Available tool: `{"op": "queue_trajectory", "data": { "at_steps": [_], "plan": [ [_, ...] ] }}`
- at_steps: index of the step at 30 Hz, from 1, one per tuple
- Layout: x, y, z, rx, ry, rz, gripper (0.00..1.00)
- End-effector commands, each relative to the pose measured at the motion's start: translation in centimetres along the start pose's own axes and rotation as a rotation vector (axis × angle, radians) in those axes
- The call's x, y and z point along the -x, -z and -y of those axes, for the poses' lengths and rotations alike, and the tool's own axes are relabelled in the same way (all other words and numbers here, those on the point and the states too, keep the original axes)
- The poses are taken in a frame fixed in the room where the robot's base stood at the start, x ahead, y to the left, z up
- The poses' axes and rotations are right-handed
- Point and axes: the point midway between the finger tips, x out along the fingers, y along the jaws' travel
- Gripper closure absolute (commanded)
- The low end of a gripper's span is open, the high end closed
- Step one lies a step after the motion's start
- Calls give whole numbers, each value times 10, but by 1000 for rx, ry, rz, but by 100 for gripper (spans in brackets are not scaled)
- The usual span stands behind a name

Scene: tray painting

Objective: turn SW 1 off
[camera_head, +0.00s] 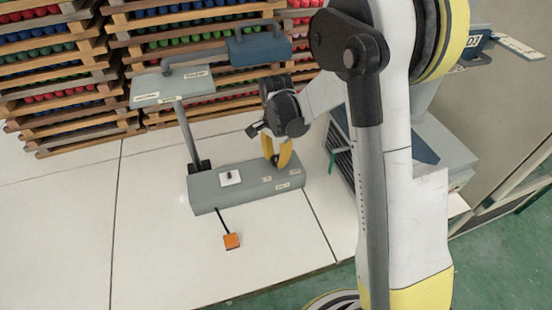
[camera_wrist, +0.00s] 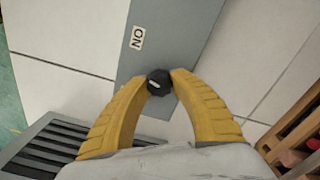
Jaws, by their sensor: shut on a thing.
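A long grey box (camera_head: 215,193) lies on the white table, with small labels near its right end. In the wrist view the grey box (camera_wrist: 150,60) carries an "ON" label (camera_wrist: 137,37), seen turned over. A black round knob (camera_wrist: 159,82) with a light mark on top sits just below that label. My gripper (camera_head: 279,163) points down at the right end of the box, and its two yellow fingers are shut on the knob from both sides. I cannot read a "SW 1" label. In the head view the knob is hidden by the fingers.
A white plate with a small black switch (camera_head: 229,177) is on the box's left part. A post (camera_head: 187,135) holds a grey panel (camera_head: 175,86) behind it. Stacked wooden trays (camera_head: 60,80) stand behind.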

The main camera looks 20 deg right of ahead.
Motion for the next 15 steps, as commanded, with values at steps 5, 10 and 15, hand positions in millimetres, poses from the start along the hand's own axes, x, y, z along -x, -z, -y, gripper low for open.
{"op": "queue_trajectory", "data": {
  "at_steps": [5, 10, 15],
  "plan": [
    [0, 0, 0, 167, 0, 0, 100],
    [0, 0, 0, 329, 0, 0, 100],
    [0, 0, 0, 490, 0, 0, 100]
  ]
}}
